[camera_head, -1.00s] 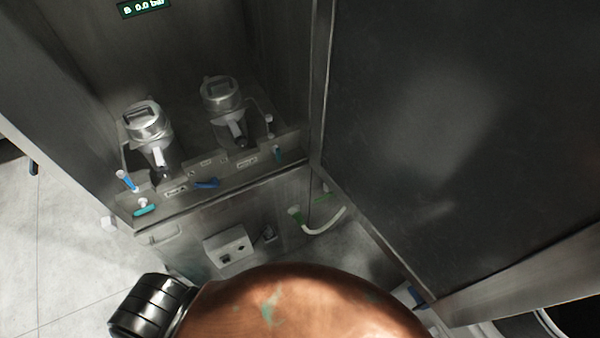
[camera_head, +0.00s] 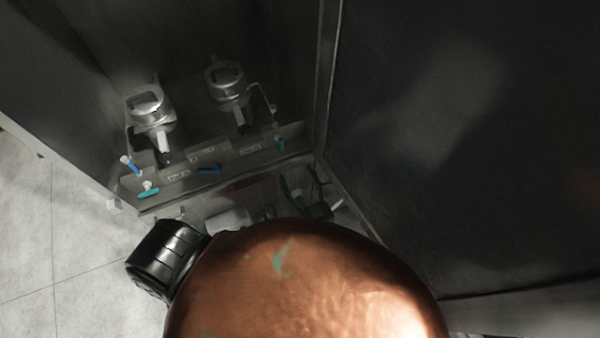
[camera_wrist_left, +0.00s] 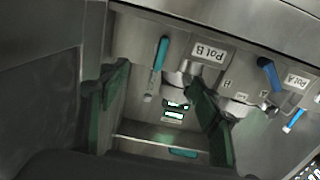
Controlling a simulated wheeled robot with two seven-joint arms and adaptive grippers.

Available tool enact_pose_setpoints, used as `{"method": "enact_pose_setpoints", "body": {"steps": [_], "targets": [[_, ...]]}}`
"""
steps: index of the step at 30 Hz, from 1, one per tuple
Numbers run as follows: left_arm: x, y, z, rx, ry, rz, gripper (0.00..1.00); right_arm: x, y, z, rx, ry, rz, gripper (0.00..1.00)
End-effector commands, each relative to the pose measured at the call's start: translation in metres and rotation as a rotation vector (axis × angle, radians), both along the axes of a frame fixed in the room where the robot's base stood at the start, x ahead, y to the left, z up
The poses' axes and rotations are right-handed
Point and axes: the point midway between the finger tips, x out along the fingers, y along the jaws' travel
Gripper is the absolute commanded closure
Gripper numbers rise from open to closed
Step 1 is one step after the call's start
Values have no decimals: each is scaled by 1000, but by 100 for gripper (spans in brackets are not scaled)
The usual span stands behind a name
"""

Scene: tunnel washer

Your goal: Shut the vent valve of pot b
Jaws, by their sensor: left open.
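Pot B's label (camera_wrist_left: 210,52) shows in the left wrist view, turned over, with a teal lever (camera_wrist_left: 162,52) to its left. I cannot tell for sure whether this lever is the vent valve. In the head view, a teal lever (camera_head: 281,145) sits at the right end of the panel, below the right pot (camera_head: 225,82). My left gripper (camera_head: 300,185) is open in front of and below the panel, partly hidden. In the left wrist view its green fingers (camera_wrist_left: 157,88) stand apart, with the teal lever ahead between and above their tips. No contact shows.
A large dark panel (camera_head: 440,140) closes off the right side. Open floor (camera_head: 40,230) shows at left.

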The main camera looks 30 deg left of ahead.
Motion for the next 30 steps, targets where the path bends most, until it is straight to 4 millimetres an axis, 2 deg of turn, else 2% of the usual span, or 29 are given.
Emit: {"method": "enact_pose_setpoints", "body": {"steps": [5, 19, 24, 30], "targets": [[8, 11, 4, 4, -7, 4, 42, 0, 1, 7, 1, -1, -1, 52], [51, 60, 4, 4, -5, 1, 42, 11, -2, 35, -1, -16, 3, 52], [64, 75, -2, 0, -6, 0, 42, 10, -5, 17, -6, -14, 5, 52], [73, 85, -1, 1, -3, 0, 42, 9, -6, 10, -6, -12, 5, 52]]}}
